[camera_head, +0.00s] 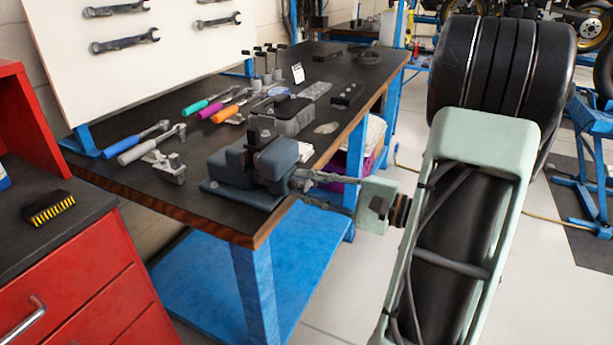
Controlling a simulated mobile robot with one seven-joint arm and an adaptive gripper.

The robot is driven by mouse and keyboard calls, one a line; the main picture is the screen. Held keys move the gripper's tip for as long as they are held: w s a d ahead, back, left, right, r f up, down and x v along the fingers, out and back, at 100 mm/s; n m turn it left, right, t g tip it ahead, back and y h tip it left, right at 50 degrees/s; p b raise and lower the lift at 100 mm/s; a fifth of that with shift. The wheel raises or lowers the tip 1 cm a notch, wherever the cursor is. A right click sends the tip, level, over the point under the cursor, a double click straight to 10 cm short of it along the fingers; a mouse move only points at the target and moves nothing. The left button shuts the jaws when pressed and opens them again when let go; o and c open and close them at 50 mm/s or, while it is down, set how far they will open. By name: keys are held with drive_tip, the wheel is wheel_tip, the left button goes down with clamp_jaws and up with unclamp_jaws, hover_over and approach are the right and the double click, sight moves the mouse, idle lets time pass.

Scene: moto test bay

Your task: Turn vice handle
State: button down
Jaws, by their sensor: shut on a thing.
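The vice (257,161), dark blue-grey, stands on the near right corner of the workbench (185,205). Its screw end and handle are on its right side, out past the bench edge. My gripper (302,186) reaches in from the right, with its fingers at that end of the vice. The fingers are shut on the vice handle, which is small and mostly hidden between them. The exact angle of the handle cannot be made out.
Tools with coloured grips (204,105) and a grey clamp (166,165) lie on the bench left of the vice. A red drawer cabinet (90,290) with a brush (49,208) stands at the left.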

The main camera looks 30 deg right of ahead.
drive_tip(key=m+p, duration=0.2)
drive_tip(key=m, duration=0.1)
drive_tip(key=m+p, duration=0.2)
drive_tip(key=shift+s+d+r+m, duration=0.1)
drive_tip(key=shift+r+m, duration=0.05)
drive_tip(key=shift+m, duration=0.25)
drive_tip(key=shift+m+p, duration=0.95)
drive_tip(key=shift+m, duration=0.05)
drive_tip(key=shift+f, duration=0.25)
drive_tip(key=c, duration=1.7)
unclamp_jaws()
drive_tip(key=shift+r, duration=0.1)
drive_tip(key=shift+c, duration=0.2)
drive_tip(key=shift+d, duration=0.1)
drive_tip(key=v, duration=1.2)
